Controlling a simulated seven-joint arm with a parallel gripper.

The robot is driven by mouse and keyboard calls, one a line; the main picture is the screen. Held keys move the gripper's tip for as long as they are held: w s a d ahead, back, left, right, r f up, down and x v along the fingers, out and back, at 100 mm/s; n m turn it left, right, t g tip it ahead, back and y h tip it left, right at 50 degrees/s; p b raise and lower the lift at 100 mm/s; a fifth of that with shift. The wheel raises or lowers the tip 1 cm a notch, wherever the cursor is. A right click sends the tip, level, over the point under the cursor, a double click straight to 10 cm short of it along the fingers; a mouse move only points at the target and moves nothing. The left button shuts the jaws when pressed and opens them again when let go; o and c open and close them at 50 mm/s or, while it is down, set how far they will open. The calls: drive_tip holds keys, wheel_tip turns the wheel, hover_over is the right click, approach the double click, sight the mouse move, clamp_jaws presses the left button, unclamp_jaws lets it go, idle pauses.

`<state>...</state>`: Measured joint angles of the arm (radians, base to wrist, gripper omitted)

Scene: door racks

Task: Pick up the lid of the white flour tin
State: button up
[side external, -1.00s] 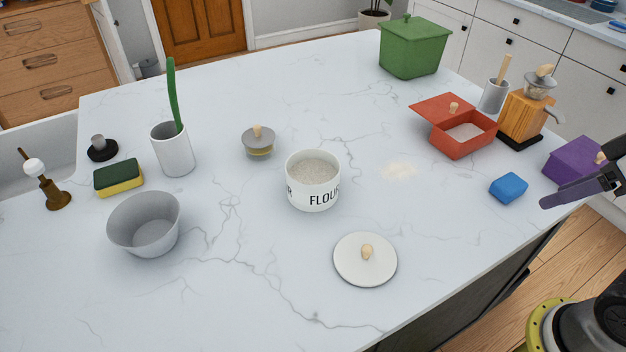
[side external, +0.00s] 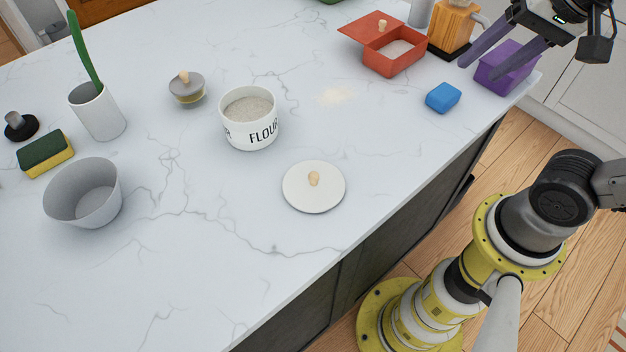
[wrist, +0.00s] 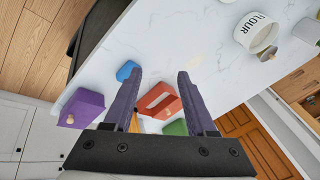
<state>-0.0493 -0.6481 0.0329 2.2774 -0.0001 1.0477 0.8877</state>
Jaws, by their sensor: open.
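The lid (side external: 313,188) is a round white disc with a small wooden knob. It lies flat on the marble counter in the side external view, in front and to the right of the flour tin. The white flour tin (side external: 249,119) stands open, lettered FLOUR, with pale flour inside. The tin also shows at the upper right of the wrist view (wrist: 256,33); I cannot make out the lid there. My gripper (side external: 463,62) is open and empty at the upper right, over the purple box and far from the lid. Its two fingers spread apart in the wrist view (wrist: 160,76).
A blue block (side external: 442,97), a purple box (side external: 507,70) and a red box (side external: 393,56) stand on the right. A grey bowl (side external: 84,194), a sponge (side external: 45,153) and a white cup (side external: 98,112) stand on the left. The counter around the lid is clear.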

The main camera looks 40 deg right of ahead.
drive_tip(key=w+a+r+m+g, duration=0.2)
drive_tip(key=w+a+r+m, duration=0.1)
drive_tip(key=w+a+m, duration=0.25)
drive_tip(key=g, duration=0.3)
hover_over(314, 175)
wheel_tip(314, 175, down, 8)
drive_tip(key=r, duration=0.1)
wheel_tip(314, 175, down, 14)
drive_tip(key=shift+r, duration=0.25)
clamp_jaws()
